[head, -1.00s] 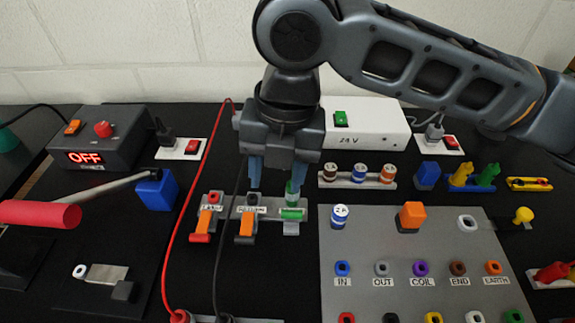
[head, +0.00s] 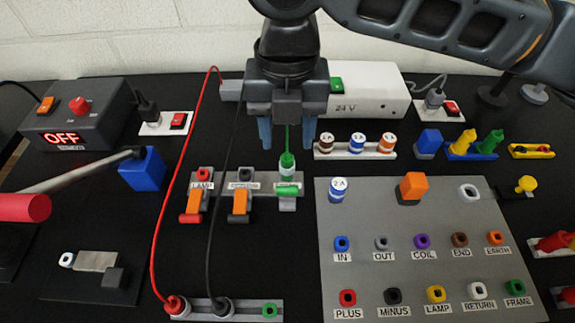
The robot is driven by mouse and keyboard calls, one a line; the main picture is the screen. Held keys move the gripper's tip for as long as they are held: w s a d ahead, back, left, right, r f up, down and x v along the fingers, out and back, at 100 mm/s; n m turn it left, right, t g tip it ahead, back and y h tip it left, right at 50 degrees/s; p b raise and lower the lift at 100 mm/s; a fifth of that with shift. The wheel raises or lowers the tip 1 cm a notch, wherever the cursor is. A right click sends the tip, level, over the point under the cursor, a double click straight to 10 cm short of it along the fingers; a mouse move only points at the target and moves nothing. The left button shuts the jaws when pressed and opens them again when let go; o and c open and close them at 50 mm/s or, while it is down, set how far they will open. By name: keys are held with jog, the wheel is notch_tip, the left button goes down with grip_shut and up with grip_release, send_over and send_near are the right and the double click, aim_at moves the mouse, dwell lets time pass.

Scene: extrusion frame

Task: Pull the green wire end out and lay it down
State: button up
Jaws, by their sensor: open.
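The green wire end (head: 287,164) is a green plug with a pale band. It stands upright at the rightmost of three lever terminals, just behind that terminal's green lever (head: 288,192). A thin green wire rises from it toward my gripper. How deep the end sits cannot be seen. My gripper (head: 288,135) is open, with its two blue fingers pointing down, apart on either side of the green wire and above the plug. The fingers do not touch the plug.
Left of it are two orange-lever terminals (head: 193,205). Red and black wires run to plugs in a front strip (head: 240,311), beside a green socket (head: 269,310). The grey panel (head: 390,213) with sockets lies right.

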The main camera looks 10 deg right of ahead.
aim_at(287, 157)
notch_tip(287, 157, down, 7)
jog(key=b, duration=0.4)
jog(key=shift+f, duration=0.15)
dwell(1.1)
grip_shut()
dwell(0.5)
jog(key=shift+r+p, duration=2.45)
jog(key=shift+r, duration=0.6)
